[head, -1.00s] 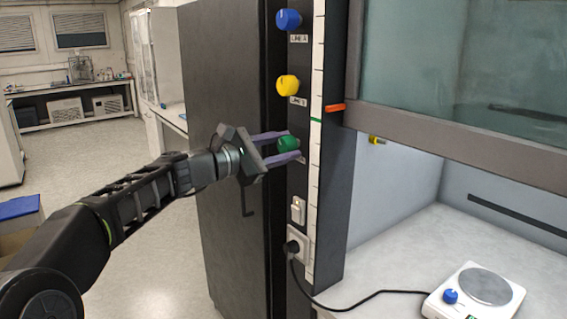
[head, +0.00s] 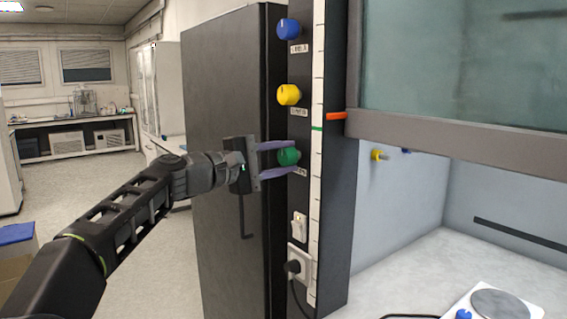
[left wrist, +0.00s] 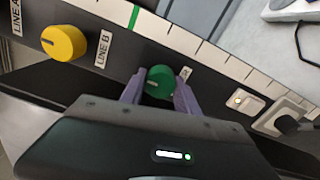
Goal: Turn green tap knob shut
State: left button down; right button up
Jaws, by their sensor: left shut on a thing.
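The green tap knob (head: 288,156) is on the dark vertical panel of the fume hood, the lowest of three knobs. My left gripper (head: 279,160) reaches it from the left, with one purple finger above the knob and one below. The gripper is shut on the knob. In the left wrist view the green knob (left wrist: 159,81) sits between the two purple fingers (left wrist: 160,92), with a dark mark on its face. My right gripper is not in view.
Above are the yellow knob (head: 289,94) and blue knob (head: 288,29). Below are a white switch (head: 299,226) and a plugged socket (head: 298,264). A dark cabinet (head: 225,120) stands left of the panel. A hotplate (head: 497,304) is on the hood's bench at right.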

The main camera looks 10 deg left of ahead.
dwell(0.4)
pick_arm(q)
jog(key=c, duration=0.9)
grip_release()
jog(key=b+v, duration=0.2)
jog(key=v, duration=0.5)
jog(key=shift+s+a, duration=0.25)
jog(key=shift+s, duration=0.05)
